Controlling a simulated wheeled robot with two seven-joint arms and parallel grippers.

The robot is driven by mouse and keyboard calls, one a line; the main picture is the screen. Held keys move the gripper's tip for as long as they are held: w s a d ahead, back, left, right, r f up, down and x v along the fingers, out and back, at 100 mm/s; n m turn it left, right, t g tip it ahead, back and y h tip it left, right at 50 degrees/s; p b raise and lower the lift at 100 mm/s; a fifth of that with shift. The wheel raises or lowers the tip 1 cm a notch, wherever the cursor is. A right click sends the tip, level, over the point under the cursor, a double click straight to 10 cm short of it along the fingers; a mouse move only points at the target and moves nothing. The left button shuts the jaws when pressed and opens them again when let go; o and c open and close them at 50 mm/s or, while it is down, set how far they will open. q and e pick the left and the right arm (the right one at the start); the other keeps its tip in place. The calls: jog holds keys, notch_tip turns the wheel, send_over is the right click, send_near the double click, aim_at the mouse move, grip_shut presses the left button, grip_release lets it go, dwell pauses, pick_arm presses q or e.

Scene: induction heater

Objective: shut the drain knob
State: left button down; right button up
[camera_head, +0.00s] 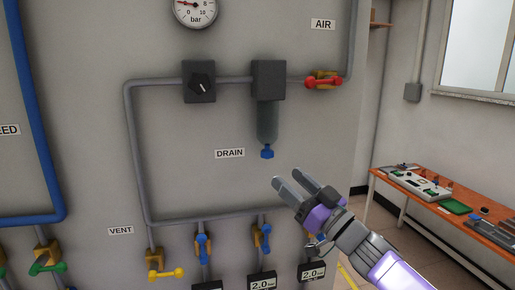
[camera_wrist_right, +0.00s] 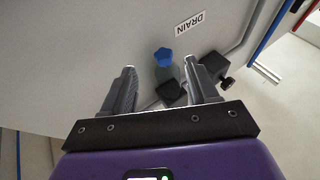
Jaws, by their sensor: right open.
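The drain knob (camera_head: 267,152) is a small blue knob at the bottom of the grey filter bowl (camera_head: 267,122), right of the DRAIN label (camera_head: 230,153). My right gripper (camera_head: 294,185) is open and empty, below and a little right of the knob in the head view, apart from it. My left gripper is not in view.
A black regulator knob (camera_head: 200,84) and a red-handled air valve (camera_head: 323,80) flank the filter on the pipe. Below are blue-handled valves (camera_head: 203,246) and a yellow vent handle (camera_head: 166,273). An orange workbench (camera_head: 388,178) stands at right. The wall around the drain knob is clear.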

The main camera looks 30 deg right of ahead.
aim_at(267, 150)
jog(key=r+p+x, duration=0.1)
jog(key=x, duration=0.5)
jog(key=shift+a+r, duration=0.2)
jog(key=c, duration=1)
jog(key=shift+s+a+m+t+h+b, duration=0.1)
jog(key=shift+m+t+h+b, duration=0.35)
jog(key=shift+h+b, duration=0.95)
jog(key=shift+c, duration=0.2)
jog(key=o, duration=1)
